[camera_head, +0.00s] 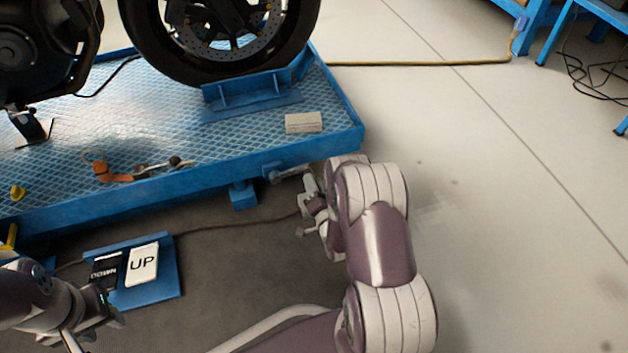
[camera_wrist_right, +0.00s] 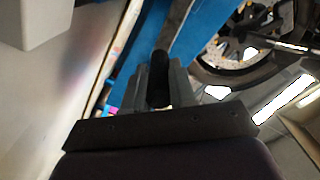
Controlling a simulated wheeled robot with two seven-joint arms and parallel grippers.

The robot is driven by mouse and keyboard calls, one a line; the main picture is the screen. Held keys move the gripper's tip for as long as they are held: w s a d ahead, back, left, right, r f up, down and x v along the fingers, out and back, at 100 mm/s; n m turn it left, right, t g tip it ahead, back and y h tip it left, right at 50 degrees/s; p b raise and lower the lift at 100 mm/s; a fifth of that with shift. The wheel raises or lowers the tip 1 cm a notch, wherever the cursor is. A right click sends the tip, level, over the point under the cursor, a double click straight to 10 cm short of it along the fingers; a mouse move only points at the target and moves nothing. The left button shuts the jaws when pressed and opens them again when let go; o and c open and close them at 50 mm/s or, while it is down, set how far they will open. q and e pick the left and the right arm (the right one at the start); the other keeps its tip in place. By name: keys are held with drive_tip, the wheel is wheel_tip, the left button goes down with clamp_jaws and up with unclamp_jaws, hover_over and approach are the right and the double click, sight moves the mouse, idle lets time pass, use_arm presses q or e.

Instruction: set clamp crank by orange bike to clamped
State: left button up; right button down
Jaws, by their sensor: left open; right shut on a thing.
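The clamp crank (camera_head: 285,175) sticks out from the side edge of the blue lift, near the front wheel of the bike (camera_head: 150,50). My right gripper (camera_head: 306,182) is at the crank's outer end, partly hidden by my own arm. In the right wrist view, my right gripper (camera_wrist_right: 160,88) is shut on the crank's black handle (camera_wrist_right: 159,75), which sits between the two fingers. My left gripper (camera_head: 92,322) is open and empty at the lower left, apart from the crank. Little of the bike's colour shows.
The blue lift platform (camera_head: 225,140) carries the wheel chock (camera_head: 250,92), a grey block (camera_head: 304,122) and an orange-handled tool (camera_head: 115,172). A pedal with UP and DOWN plates (camera_head: 168,280) lies on the floor, in front of my left gripper. Floor to the right is clear.

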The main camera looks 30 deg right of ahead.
drive_tip(key=shift+s+f, duration=0.1)
drive_tip(key=shift+f, duration=0.65)
drive_tip(key=c, duration=0.9)
unclamp_jaws()
drive_tip(key=shift+f, duration=0.1)
drive_tip(key=shift+s+r, duration=0.2)
drive_tip(key=shift+s, duration=0.1)
drive_tip(key=p+v, duration=0.5)
drive_tip(key=v, duration=0.7)
drive_tip(key=shift+f+p, duration=0.2)
drive_tip(key=shift+p, duration=0.15)
